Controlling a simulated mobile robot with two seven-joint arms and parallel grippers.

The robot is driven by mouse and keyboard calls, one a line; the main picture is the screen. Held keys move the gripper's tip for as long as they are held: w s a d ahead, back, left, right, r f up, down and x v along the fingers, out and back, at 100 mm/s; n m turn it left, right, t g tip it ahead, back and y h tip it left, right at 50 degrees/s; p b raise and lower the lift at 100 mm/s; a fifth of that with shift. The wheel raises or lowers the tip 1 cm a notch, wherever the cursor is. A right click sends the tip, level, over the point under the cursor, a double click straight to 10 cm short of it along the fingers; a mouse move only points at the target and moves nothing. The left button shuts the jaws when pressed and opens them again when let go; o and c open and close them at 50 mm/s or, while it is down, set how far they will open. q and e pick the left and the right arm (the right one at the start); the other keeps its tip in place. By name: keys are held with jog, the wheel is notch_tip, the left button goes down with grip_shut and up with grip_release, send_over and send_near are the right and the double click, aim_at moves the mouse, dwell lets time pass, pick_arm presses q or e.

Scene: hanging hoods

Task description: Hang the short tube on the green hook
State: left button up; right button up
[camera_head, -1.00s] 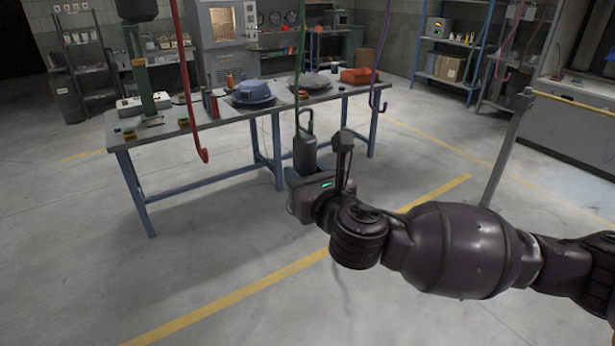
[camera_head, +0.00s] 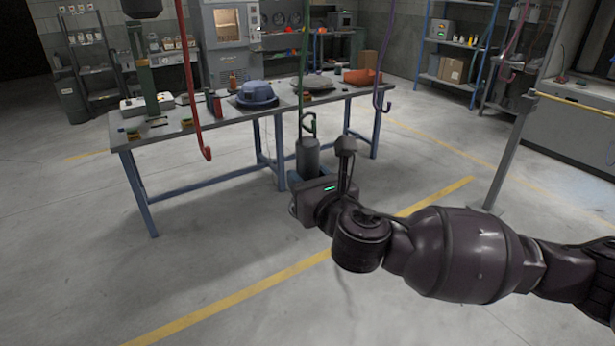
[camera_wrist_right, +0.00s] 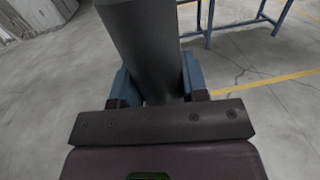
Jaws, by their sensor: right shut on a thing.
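The short tube is a dark grey cylinder (camera_head: 307,158), upright, with a dark loop at its top. My right gripper (camera_head: 308,180) is shut on it, low on its body. In the right wrist view the tube (camera_wrist_right: 146,45) stands between the two blue fingers (camera_wrist_right: 158,85). The green hook (camera_head: 302,60) hangs from above as a thin rod. Its lower end overlaps the tube's loop in the head view. I cannot tell whether they touch or whether the hook is through the loop. My left gripper is not in view.
A red hook (camera_head: 190,90) hangs to the left and a purple hook (camera_head: 384,60) to the right. A workbench (camera_head: 225,118) with a blue domed part (camera_head: 255,92) stands behind. A grey post (camera_head: 508,155) stands at the right. The floor in front is clear.

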jog(key=shift+f+b, duration=0.45)
jog(key=shift+f, duration=0.45)
dwell(0.3)
jog(key=o, duration=1.2)
jog(key=shift+c, duration=0.2)
